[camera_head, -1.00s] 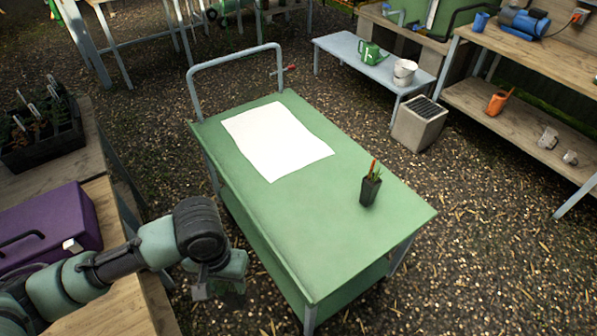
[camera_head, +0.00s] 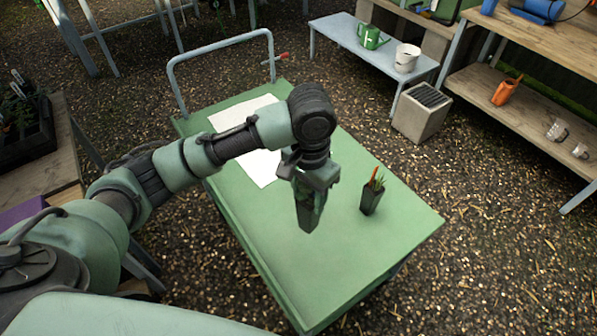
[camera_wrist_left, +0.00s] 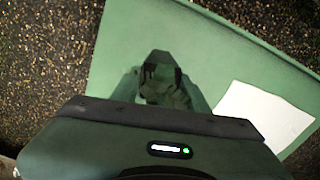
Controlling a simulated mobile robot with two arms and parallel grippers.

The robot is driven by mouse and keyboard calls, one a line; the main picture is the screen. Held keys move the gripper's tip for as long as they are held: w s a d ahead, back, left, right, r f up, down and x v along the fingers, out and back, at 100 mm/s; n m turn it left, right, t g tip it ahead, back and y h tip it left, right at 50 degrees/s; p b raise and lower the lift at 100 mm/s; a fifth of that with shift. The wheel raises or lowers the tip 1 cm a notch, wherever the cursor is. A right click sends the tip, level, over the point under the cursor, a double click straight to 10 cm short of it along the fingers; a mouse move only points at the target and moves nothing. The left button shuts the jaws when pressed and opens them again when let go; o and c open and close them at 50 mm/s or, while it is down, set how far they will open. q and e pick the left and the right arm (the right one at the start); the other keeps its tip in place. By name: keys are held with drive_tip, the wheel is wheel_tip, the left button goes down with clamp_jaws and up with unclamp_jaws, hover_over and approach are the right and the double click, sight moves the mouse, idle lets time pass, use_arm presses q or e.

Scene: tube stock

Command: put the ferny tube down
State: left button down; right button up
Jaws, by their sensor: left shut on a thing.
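My left gripper (camera_head: 314,178) is shut on a dark tube pot (camera_head: 307,216), which hangs below it, roughly upright, over the green cart top (camera_head: 290,265). Some green shows between the fingers, but the plant itself is mostly hidden. I cannot tell for sure whether the tube's base touches the top; it looks a little above it. In the left wrist view the dark tube (camera_wrist_left: 161,72) sits between the fingers, with the green top behind it. My right gripper is not in view.
Another dark tube pot (camera_head: 371,200) with a plant and a red-orange stick stands to the right on the cart. A white sheet (camera_head: 262,171) lies at the back left, partly behind my arm. The cart's front part is clear.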

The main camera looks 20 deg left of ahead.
use_arm(q)
drive_tip(key=w+d+r+m, duration=0.2)
drive_tip(key=w+d+r, duration=0.1)
drive_tip(key=w+r, duration=0.15)
wheel_tip(320, 180, down, 19)
drive_tip(key=shift+r+m, duration=0.2)
drive_tip(key=shift+m, duration=0.2)
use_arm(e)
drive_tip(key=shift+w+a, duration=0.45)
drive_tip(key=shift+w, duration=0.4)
use_arm(q)
drive_tip(key=shift+d+f, duration=0.1)
drive_tip(key=c, duration=0.9)
unclamp_jaws()
drive_tip(key=shift+o, duration=0.8)
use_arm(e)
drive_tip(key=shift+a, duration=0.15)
use_arm(q)
wheel_tip(320, 180, up, 12)
drive_tip(key=shift+b, duration=0.45)
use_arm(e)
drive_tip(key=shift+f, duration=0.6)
